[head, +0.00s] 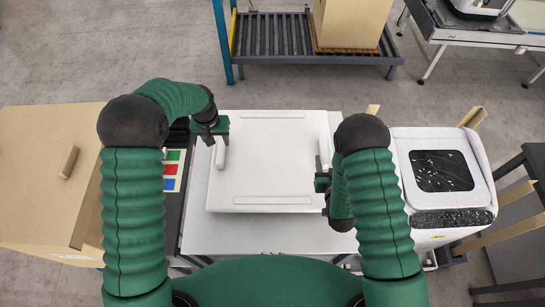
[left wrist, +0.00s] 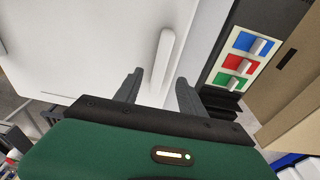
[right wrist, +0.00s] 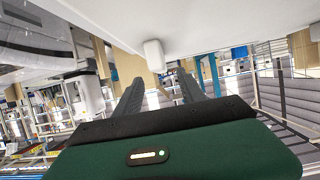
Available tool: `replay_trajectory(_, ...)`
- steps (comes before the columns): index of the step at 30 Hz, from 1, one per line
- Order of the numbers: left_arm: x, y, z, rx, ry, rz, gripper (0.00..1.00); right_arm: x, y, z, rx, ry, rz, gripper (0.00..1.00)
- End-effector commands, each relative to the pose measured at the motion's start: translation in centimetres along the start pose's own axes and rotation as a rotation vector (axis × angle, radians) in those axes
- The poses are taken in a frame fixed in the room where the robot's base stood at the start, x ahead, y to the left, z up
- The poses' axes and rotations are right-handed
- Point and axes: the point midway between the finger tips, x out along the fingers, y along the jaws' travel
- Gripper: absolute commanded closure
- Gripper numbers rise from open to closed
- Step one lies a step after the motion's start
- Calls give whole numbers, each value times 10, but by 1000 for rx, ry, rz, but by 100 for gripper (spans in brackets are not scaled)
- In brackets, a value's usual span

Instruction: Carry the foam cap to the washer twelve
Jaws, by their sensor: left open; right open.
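A white square slab with ribs and two side handles, which looks like the foam cap (head: 265,160), lies on a light grey table in the middle of the head view. My left gripper (head: 217,135) is open at its left handle (head: 221,153); in the left wrist view the handle (left wrist: 163,62) stands between and just beyond the fingers (left wrist: 158,88). My right gripper (head: 323,183) is open beside the right edge; in the right wrist view a white handle end (right wrist: 154,55) lies ahead of the fingers (right wrist: 161,80). A white machine with a dark window (head: 440,172) stands at right; no number is readable.
A large cardboard box (head: 40,180) stands at left. A panel with green, red and blue switches (head: 171,170) is beside the table. Dark frames stand at far right.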

Motion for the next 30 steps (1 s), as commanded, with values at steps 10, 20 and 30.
replay_trajectory(10, 62, 0, 0, 1, 0, 0, 53, 62, 0, 0, 0, 2, -1, 53)
replay_trajectory(20, 75, 0, 0, 1, 2, 0, 53, 75, 0, 0, 0, 0, -1, 53)
replay_trajectory(30, 75, 0, 0, 1, 1, 0, 83, 75, 0, 0, 0, 0, -1, 83)
